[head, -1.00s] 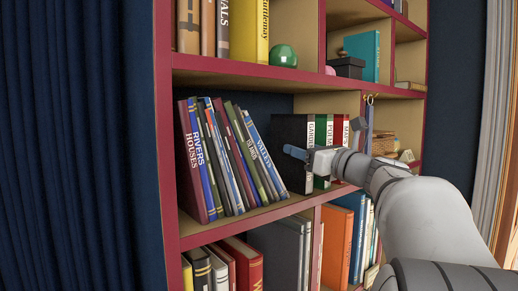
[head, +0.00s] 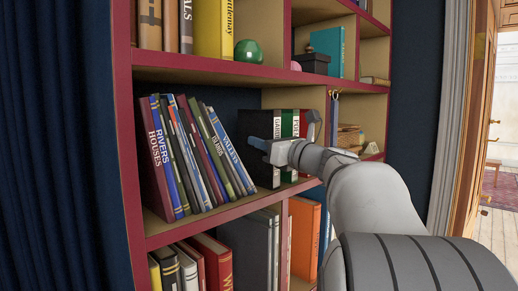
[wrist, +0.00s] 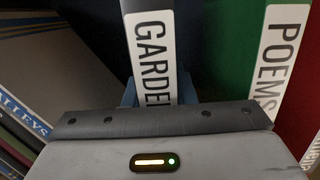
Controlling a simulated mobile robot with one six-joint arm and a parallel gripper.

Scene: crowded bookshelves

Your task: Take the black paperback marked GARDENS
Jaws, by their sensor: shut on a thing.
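The black paperback marked GARDENS (head: 259,122) stands upright at the left end of a short row on the middle shelf. Its spine with a white label also shows in the wrist view (wrist: 148,45), the lower letters cut off by my gripper's body. My gripper (head: 268,150) is at the lower part of its spine, shut on it. A blue finger shows on the book's left side in the head view. In the wrist view, blue finger parts (wrist: 157,95) show at either side of the spine. The fingertips are mostly hidden.
The green POEMS book (head: 288,123) stands right of GARDENS, with a red book (wrist: 303,110) beyond. Several leaning books, among them VALLEYS (head: 230,150), are at left with a gap between. A shelf board (head: 200,72) runs above.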

